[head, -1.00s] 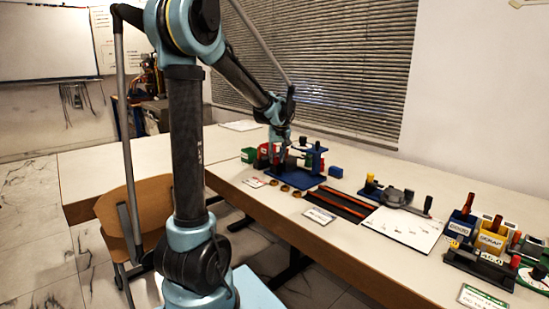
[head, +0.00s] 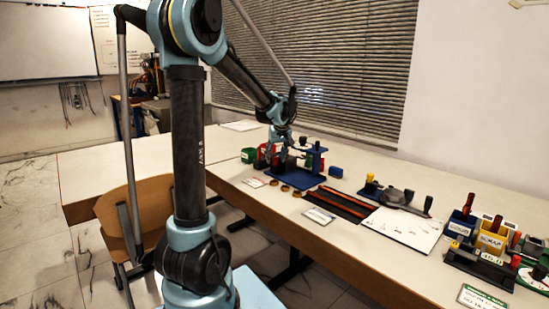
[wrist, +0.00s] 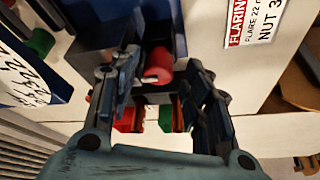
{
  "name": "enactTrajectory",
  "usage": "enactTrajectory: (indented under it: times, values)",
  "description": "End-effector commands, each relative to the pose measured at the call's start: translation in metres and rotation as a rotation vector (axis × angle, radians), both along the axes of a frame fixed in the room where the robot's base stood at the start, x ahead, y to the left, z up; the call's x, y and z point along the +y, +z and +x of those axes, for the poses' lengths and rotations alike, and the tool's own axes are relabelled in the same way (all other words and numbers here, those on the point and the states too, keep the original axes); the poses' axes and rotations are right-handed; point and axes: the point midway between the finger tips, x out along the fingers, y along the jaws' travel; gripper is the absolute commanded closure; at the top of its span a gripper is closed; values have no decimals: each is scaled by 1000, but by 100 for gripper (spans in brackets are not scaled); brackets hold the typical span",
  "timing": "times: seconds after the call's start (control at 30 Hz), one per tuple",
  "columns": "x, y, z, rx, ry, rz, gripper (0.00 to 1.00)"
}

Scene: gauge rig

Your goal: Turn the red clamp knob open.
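The red clamp knob (wrist: 158,66) is a short red cylinder on the blue and dark rig, seen in the upper middle of the wrist view. My gripper (wrist: 160,95) is open, with one finger on each side of the knob in the picture. Gaps show between the fingers and the knob; I cannot tell how far the fingertips are from it in depth. In the head view my gripper (head: 275,152) hangs at the left end of the blue rig (head: 302,180). The knob cannot be made out there.
A green bin (head: 248,155) stands left of the rig. Brass rings (head: 285,188) lie in front of it. A dark mat with red strips (head: 342,204) and a white sheet (head: 405,230) lie to the right. A printed label (wrist: 255,20) shows in the wrist view.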

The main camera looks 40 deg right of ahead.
Motion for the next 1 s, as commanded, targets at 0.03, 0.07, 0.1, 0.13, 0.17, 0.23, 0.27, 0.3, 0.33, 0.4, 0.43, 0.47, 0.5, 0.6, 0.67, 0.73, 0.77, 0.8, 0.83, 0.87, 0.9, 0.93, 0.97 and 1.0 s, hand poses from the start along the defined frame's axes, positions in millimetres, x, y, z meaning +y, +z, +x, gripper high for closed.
enactTrajectory:
  times: [0.03, 0.07, 0.1, 0.13, 0.17, 0.23, 0.27, 0.3, 0.33, 0.4, 0.43, 0.47, 0.5, 0.6, 0.67, 0.73, 0.77, 0.8, 0.83, 0.87, 0.9, 0.93, 0.97, 1.0]
  values:
    - [0, 0, 0, 0, -1, 0, 54]
    - [0, 0, 0, 0, -1, 0, 54]
    - [-1, 0, -1, 0, -1, 0, 54]
    - [-1, 0, -1, 1, -2, -1, 54]
    - [-1, 0, -1, 1, -2, -1, 54]
    - [-1, 0, -1, 1, -5, -1, 54]
    - [-1, 0, -1, 1, -9, -1, 54]
    - [-1, 0, -1, 1, -17, -1, 54]
    - [-1, 0, -1, 1, -26, -2, 54]
    - [0, 0, -1, 2, -53, -2, 54]
    - [0, 0, -1, 2, -68, -3, 54]
    - [0, 0, 0, 2, -86, -2, 54]
    - [0, 0, 0, 2, -112, -2, 54]
    - [1, 0, 0, 2, -186, -2, 54]
    - [1, 0, 0, 2, -230, -3, 54]
    - [1, 0, 0, 2, -280, -3, 54]
    - [1, 0, 0, 2, -302, -3, 54]
    - [2, 0, 0, 2, -330, -2, 54]
    - [2, 0, 0, 2, -352, -2, 54]
    - [2, 0, 0, 3, -374, -2, 54]
    - [2, 0, 1, 2, -401, -3, 54]
    - [2, 0, 1, 1, -422, -2, 54]
    - [2, 0, 1, 2, -443, -3, 54]
    - [2, 0, 1, 2, -471, -3, 54]
